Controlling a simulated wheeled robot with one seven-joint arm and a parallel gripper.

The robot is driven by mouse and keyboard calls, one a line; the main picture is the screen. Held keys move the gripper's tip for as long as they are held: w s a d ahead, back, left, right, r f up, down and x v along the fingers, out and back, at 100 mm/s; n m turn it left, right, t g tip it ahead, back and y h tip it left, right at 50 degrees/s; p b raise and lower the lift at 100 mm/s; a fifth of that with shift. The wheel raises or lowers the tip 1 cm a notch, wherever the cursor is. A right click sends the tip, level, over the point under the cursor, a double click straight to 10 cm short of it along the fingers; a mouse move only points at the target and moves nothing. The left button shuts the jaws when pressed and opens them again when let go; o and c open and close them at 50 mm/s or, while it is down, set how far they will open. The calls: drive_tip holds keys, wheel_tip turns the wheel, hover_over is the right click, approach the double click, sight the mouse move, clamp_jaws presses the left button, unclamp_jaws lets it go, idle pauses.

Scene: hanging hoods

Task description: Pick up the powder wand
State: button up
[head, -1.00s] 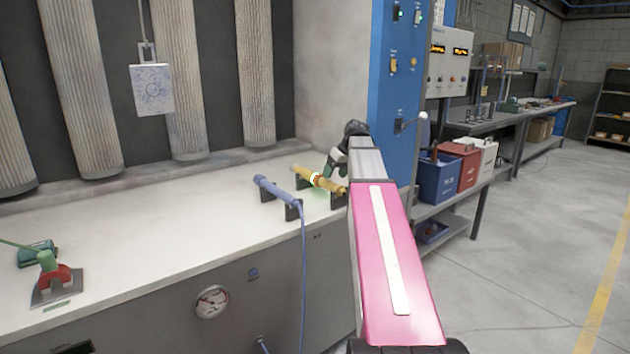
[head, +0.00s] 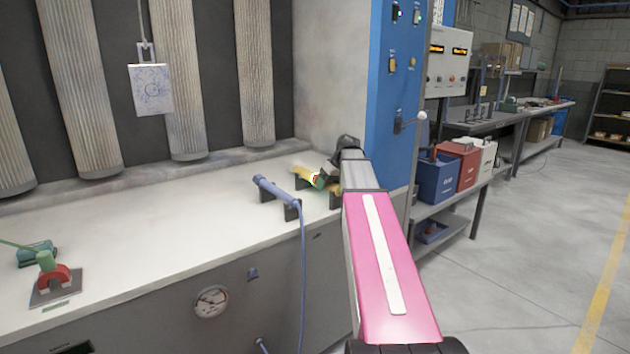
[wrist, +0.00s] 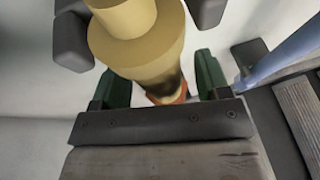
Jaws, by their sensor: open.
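Two wands rest on dark cradles on the pale bench. A yellow wand (head: 302,173) with a small green and red band lies at the back right, partly hidden by my gripper (head: 331,172). A blue wand (head: 275,190) with a blue hose lies in front of it, to the left. In the wrist view the yellow wand (wrist: 145,45) runs between the two green fingers of my gripper (wrist: 158,72). The fingers are apart, one on each side of it, with a visible gap at the right finger. The blue wand (wrist: 290,52) shows at the right edge there.
A blue panel (head: 390,110) with switches stands close to the right of my gripper. A white plate (head: 151,90) hangs over the bench. The bench middle (head: 170,230) is clear.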

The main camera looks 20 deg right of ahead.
drive_tip(key=shift+f, duration=0.2)
idle(0.3)
drive_tip(key=c, duration=1.2)
drive_tip(key=shift+o, duration=0.2)
drive_tip(key=shift+r, duration=0.65)
drive_tip(key=r, duration=0.3)
drive_tip(key=shift+s+a+r, duration=0.3)
drive_tip(key=shift+a+r, duration=0.05)
drive_tip(key=shift+r, duration=0.05)
drive_tip(key=s+a+r, duration=0.6)
drive_tip(key=a+r, duration=0.2)
drive_tip(key=r, duration=0.3)
drive_tip(key=shift+s+a+r, duration=0.2)
drive_tip(key=shift+s, duration=0.1)
